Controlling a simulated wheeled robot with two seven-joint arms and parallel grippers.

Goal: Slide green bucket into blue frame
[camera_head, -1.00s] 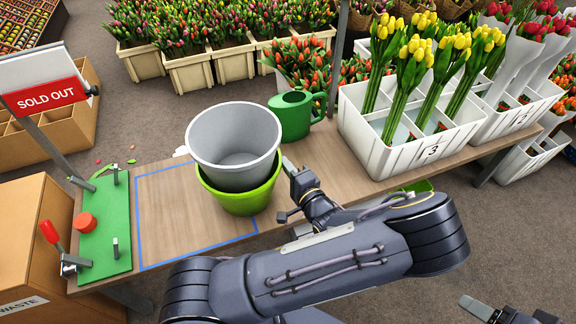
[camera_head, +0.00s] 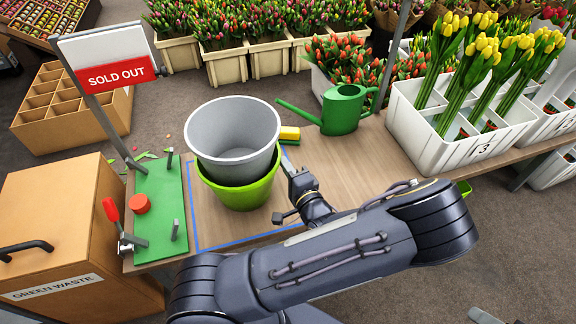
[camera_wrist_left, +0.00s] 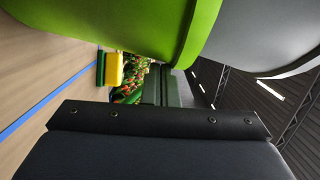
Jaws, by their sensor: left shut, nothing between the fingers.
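The green bucket (camera_head: 239,191) stands upright on the table, with a grey bucket (camera_head: 234,130) nested in it. The blue frame (camera_head: 247,240) is a taped outline on the tabletop. The bucket appears to stand within it, close to its left line; the bucket hides part of the outline. My left gripper (camera_head: 291,172) is shut and empty just right of the green bucket; contact is unclear. In the left wrist view the bucket wall (camera_wrist_left: 150,25) is very close, and a blue line (camera_wrist_left: 45,102) shows. A grey tip at the bottom right (camera_head: 486,316) may be my right gripper.
A green board (camera_head: 160,205) with posts and a red-handled clamp (camera_head: 112,212) lies left of the frame. Behind the bucket are a yellow sponge (camera_head: 289,133) and a green watering can (camera_head: 343,112). A white tulip crate (camera_head: 450,150) stands right. The table right of the frame is clear.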

